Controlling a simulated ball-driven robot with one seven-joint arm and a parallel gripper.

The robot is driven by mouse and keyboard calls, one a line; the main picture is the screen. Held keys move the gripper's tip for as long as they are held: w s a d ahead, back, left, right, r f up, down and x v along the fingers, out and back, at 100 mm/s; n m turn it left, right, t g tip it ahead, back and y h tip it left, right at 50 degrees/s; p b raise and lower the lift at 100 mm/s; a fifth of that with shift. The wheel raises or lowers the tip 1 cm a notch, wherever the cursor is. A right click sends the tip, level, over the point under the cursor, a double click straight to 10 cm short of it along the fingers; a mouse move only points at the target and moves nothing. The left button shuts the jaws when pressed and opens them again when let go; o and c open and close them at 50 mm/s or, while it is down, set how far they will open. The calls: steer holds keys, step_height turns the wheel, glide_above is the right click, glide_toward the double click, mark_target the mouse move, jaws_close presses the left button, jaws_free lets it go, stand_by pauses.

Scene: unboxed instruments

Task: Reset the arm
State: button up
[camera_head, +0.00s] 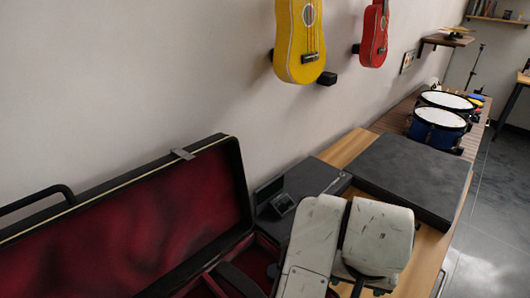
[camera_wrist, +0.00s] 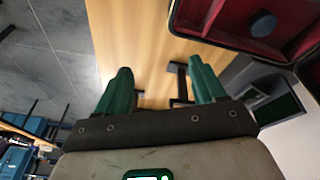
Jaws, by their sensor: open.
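My gripper (camera_wrist: 160,90) shows in the wrist view with its two green fingers spread apart. The space between the fingers is empty, and the wooden table (camera_wrist: 130,40) lies beyond them. In the head view my white arm covers part of the table at the lower right, and the fingers cannot be made out there.
An open instrument case (camera_head: 130,215) with red lining fills the lower left; its lining also shows in the wrist view (camera_wrist: 235,18). A flat dark case (camera_head: 415,175) lies on the table behind my arm. Blue drums (camera_head: 438,128) stand farther back. Yellow (camera_head: 299,45) and red (camera_head: 374,35) ukuleles hang on the wall.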

steer(key=s+d+f+n+t+h, duration=0.1)
steer(key=s+d+f, duration=0.15)
steer(key=d, duration=0.55)
steer(key=s+d+f+n+h, duration=0.15)
steer(key=d+f, duration=0.25)
steer(key=d, duration=0.4)
steer(key=s+a+f+g+y, duration=0.1)
steer(key=s+a+f+y, duration=0.1)
steer(key=s+f, duration=0.4)
steer(key=s+a+f+n+g+y, duration=0.1)
steer(key=s+a+f+y, duration=0.1)
steer(key=s+f, duration=0.4)
steer(key=s, duration=0.5)
steer(key=shift+s+a+f+g, duration=0.3)
steer(key=shift+a, duration=0.05)
